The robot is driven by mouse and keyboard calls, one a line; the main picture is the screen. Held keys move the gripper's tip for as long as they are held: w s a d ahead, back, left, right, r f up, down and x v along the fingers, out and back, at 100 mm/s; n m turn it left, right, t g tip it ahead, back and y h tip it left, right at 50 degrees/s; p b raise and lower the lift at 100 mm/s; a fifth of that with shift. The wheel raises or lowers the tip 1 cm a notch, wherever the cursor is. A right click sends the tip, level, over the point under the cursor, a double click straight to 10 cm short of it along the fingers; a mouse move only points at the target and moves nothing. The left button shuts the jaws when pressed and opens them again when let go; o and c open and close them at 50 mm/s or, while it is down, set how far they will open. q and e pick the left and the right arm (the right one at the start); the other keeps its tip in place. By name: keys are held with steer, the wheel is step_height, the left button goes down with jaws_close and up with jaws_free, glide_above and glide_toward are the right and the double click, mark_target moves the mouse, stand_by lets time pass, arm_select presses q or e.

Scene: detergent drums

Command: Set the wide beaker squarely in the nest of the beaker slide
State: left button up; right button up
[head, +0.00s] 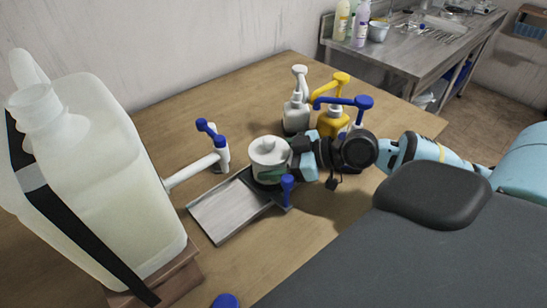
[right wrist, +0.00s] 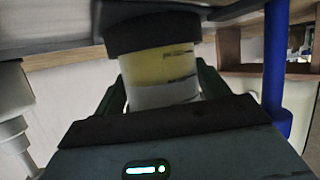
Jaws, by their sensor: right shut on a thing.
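The wide beaker (head: 268,160) is a pale, round vessel with a knobbed white top. It appears upright over the far right end of the grey beaker slide (head: 222,212). My right gripper (head: 297,153) comes in from the right and is shut on the beaker's side. In the right wrist view the beaker (right wrist: 158,72) shows a yellowish band and dark marks between my fingers, with a dark rim or collar (right wrist: 152,33) at one end. The nest is hidden, so I cannot tell whether the beaker sits squarely in it. My left gripper is not in view.
A large translucent drum (head: 95,185) stands at left; its white spout and blue-handled tap (head: 212,140) reach toward the slide. A blue post (head: 287,187) stands close by the beaker. White (head: 296,112) and yellow (head: 333,122) pump bottles stand behind my gripper. The table's back left is clear.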

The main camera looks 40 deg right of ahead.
steer(key=shift+r, duration=0.1)
steer(key=o, duration=1.3)
steer(key=shift+c, duration=0.2)
steer(key=shift+s+d, duration=0.45)
steer(key=shift+s, duration=0.1)
steer(key=shift+v, duration=1.1)
steer(key=shift+r+v, duration=0.25)
steer(key=shift+v, duration=1.15)
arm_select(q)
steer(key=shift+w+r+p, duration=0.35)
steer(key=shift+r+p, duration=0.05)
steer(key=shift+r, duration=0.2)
arm_select(e)
steer(key=shift+s+d+r, duration=0.25)
steer(key=shift+s+d, duration=0.1)
steer(key=shift+s, duration=0.1)
